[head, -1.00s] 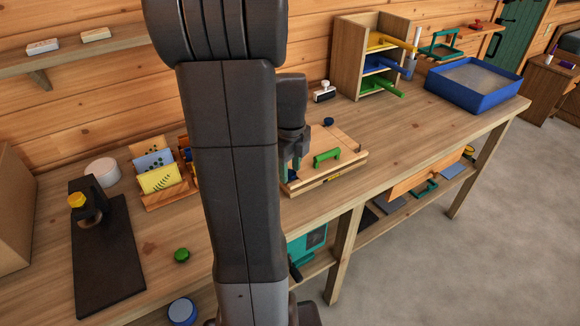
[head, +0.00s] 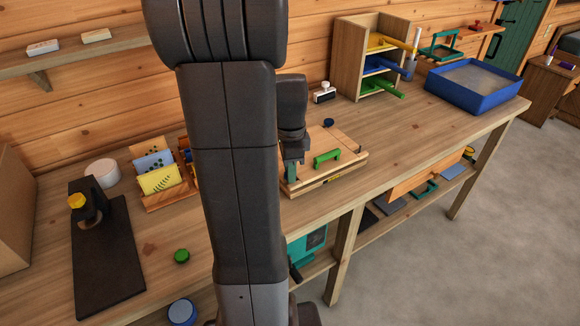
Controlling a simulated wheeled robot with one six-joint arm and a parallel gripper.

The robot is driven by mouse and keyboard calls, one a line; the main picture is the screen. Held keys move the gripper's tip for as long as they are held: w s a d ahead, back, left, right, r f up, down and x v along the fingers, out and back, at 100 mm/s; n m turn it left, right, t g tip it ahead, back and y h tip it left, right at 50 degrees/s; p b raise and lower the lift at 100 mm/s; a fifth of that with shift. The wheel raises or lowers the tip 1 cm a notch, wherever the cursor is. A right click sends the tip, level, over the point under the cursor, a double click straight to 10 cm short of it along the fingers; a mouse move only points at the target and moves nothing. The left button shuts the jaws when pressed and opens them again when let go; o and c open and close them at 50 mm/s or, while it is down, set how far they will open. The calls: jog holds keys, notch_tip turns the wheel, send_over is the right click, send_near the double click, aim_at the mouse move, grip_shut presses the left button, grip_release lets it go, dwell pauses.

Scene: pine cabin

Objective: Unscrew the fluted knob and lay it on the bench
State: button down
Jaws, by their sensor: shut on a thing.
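My gripper (head: 296,158) points down over the left part of a pale wooden press-like board (head: 318,181), partly behind my own arm. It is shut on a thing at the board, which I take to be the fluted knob. The fingers and my arm hide the knob, so its shape and thread cannot be made out. A teal-green part (head: 291,172) shows just below the fingers. A green handle (head: 327,158) lies across the board to the right of the gripper. The bench (head: 420,133) is light wood.
A round green knob (head: 181,256) lies on the bench at front left. A black stand with a yellow knob (head: 77,201) is at left. Bench right of the board is clear up to the blue tray (head: 483,97).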

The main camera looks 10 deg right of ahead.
jog(key=n, duration=0.2)
jog(key=shift+n, duration=0.3)
jog(key=shift+r+p, duration=2.2)
jog(key=shift+r, duration=0.4)
